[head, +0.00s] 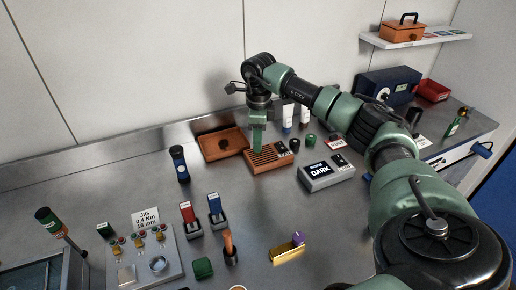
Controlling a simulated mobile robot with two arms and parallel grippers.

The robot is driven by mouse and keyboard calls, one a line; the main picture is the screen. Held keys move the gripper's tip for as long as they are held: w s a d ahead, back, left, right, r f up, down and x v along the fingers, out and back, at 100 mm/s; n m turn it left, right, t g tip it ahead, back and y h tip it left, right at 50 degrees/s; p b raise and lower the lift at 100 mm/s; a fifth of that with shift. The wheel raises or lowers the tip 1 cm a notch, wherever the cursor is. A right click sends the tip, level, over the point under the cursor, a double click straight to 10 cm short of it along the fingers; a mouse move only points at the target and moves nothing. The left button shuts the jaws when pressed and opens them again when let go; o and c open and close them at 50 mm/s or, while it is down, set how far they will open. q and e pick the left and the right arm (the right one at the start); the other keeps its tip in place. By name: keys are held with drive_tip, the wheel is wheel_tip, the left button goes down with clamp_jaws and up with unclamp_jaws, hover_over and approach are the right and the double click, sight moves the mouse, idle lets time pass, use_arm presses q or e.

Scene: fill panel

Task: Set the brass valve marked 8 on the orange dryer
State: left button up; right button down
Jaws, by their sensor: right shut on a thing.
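The orange dryer (259,161) looks to be the low slatted orange box with a dark panel at its right end, in the middle of the bench in the head view. My right gripper (257,145) points down over its left part, with its green fingers at the slatted top. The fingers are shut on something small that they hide. I cannot make out a brass valve or a mark 8 on the dryer. My left gripper is not in view.
An orange-brown tray (240,153) lies left of the dryer, and a grey box with a DARK display (327,182) lies right of it. A jig panel (171,277) and a gold block (287,254) are nearer.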

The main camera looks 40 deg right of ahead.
wheel_tip(320, 180, down, 4)
drive_tip(key=shift+r+p, duration=0.2)
drive_tip(key=shift+p, duration=0.25)
drive_tip(key=shift+f, duration=0.4)
drive_tip(key=c, duration=1.1)
unclamp_jaws()
drive_tip(key=shift+f, duration=0.1)
drive_tip(key=shift+c, duration=0.2)
